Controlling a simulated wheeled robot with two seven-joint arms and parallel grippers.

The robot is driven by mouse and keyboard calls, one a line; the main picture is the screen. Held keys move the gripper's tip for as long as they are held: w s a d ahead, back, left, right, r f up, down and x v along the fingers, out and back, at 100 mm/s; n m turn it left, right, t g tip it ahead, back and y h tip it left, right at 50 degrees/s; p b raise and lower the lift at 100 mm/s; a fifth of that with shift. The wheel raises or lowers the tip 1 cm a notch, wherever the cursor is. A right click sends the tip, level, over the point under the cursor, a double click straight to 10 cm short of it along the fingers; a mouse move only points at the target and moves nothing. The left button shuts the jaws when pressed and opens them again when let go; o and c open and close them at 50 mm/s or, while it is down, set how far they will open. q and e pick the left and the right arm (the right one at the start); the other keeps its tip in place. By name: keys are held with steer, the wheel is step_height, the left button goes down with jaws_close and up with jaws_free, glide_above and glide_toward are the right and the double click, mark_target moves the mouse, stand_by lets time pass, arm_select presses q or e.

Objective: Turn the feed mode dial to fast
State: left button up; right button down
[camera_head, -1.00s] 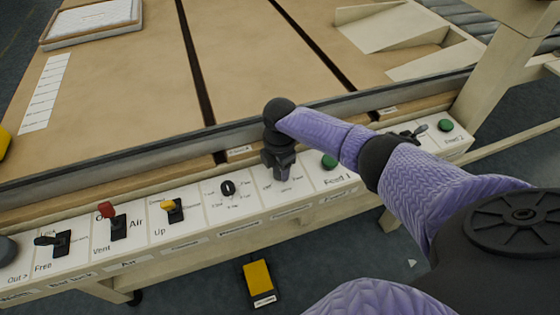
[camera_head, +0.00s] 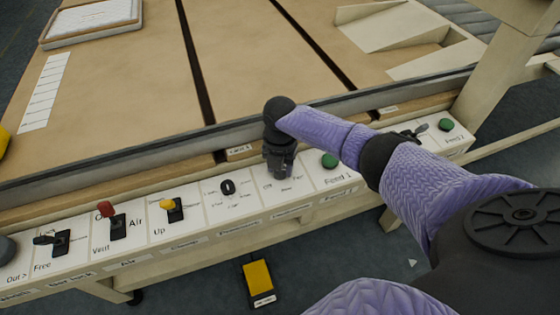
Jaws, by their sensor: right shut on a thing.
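The feed mode dial is on the white control panel (camera_head: 200,219), under my right gripper (camera_head: 281,172), which hides it. Printed words on the panel show around the jaws, with "Slow" or a like word at left and "Fast" at right, too small to read surely. The right gripper points down and is shut on the dial. Which way the dial points cannot be seen. My left gripper is not in view.
Left along the panel are a black dial (camera_head: 228,187), a yellow lever (camera_head: 174,207), a red lever (camera_head: 110,216) and a black lever (camera_head: 55,241). A green button (camera_head: 329,160) stands close right of the gripper. A yellow pedal (camera_head: 259,282) lies on the floor.

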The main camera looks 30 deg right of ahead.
stand_by(0.4)
steer(key=shift+c, duration=1.2)
jaws_free()
steer(key=shift+r, duration=0.1)
step_height(320, 180, up, 9)
steer(key=p, duration=0.3)
steer(key=shift+p, duration=0.4)
steer(key=shift+r, duration=0.4)
